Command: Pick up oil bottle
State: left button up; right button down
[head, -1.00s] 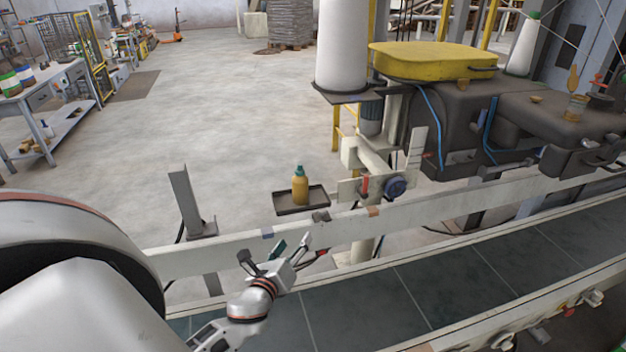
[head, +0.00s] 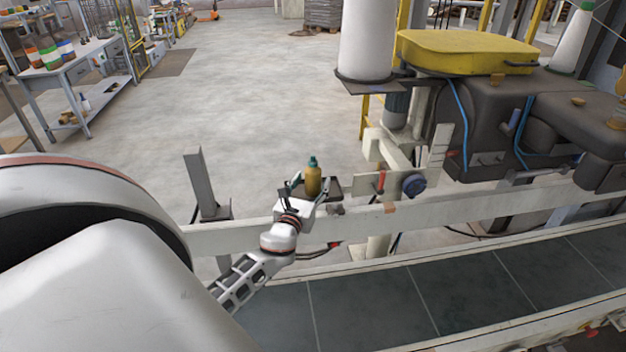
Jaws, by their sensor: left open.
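The oil bottle (head: 313,178) is amber with a dark green cap. It stands upright on a small dark tray (head: 334,190) beyond the conveyor's side rail. My left gripper (head: 307,186) is open and reaches over the rail to the bottle. Its fingers show on either side of the bottle's body, and I cannot tell whether they touch it. The gripper hides the bottle's base and the left part of the tray. My right gripper is not in view.
The pale conveyor rail (head: 470,208) runs under my left arm, with the dark belt (head: 380,305) on the near side. A grey post (head: 203,185) stands left of the tray. A bracket with a blue knob (head: 413,186) is close to its right.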

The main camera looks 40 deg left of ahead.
pick_arm(q)
jog(key=shift+w+a, duration=0.25)
jog(key=shift+w, duration=0.4)
jog(key=c, duration=1.3)
jog(key=shift+r, duration=0.15)
